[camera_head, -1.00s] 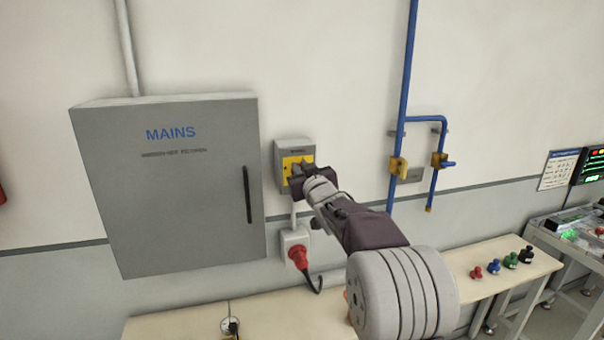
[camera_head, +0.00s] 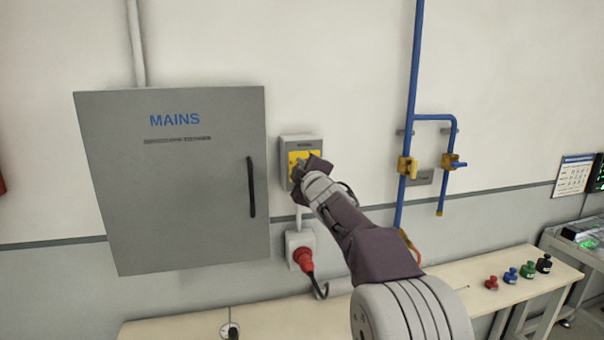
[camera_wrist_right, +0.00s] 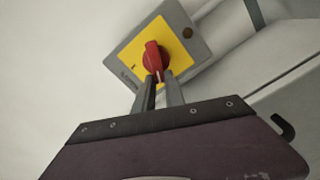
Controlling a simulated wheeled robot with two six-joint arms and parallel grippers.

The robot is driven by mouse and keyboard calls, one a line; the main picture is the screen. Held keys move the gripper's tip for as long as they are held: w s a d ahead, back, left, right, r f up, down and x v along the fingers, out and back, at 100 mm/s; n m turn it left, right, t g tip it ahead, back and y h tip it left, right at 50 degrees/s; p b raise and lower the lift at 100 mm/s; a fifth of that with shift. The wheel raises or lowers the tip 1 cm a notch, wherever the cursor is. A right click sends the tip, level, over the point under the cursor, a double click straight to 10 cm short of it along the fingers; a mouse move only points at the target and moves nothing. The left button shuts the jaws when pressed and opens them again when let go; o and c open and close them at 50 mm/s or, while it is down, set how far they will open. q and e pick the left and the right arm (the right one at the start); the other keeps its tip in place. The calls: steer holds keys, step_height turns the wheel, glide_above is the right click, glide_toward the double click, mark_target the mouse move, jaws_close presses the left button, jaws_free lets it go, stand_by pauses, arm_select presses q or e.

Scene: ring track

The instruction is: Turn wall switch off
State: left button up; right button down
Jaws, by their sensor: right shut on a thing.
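The wall switch (camera_head: 296,148) is a grey box with a yellow plate, on the wall right of the grey MAINS cabinet. In the right wrist view the switch (camera_wrist_right: 178,28) shows its yellow plate and a red rotary knob (camera_wrist_right: 154,57). My right gripper (camera_head: 308,168) is at the switch front and hides much of the plate in the head view. In the wrist view the fingers of my right gripper (camera_wrist_right: 160,84) are shut on the red knob's near end. My left gripper is not in view.
The MAINS cabinet (camera_head: 170,230) with a black handle hangs just left of the switch. A red plug sits in a socket (camera_head: 300,240) below. Blue pipes (camera_head: 410,120) with yellow valves run to the right. A bench (camera_head: 490,262) with small coloured knobs stands below.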

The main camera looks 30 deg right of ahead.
steer(key=n, duration=0.1)
steer(key=f+n+b, duration=0.1)
steer(key=n, duration=0.1)
steer(key=n+b, duration=0.1)
steer(key=n, duration=0.1)
steer(key=shift+w+a+f, duration=0.1)
steer(key=shift+f, duration=0.2)
stand_by(0.4)
steer(key=c, duration=1.4)
jaws_free()
steer(key=shift+r, duration=0.1)
steer(key=shift+s+a, duration=0.1)
steer(key=shift+s, duration=0.1)
steer(key=v, duration=0.8)
steer(key=shift+s+b, duration=0.35)
steer(key=shift+s, duration=0.05)
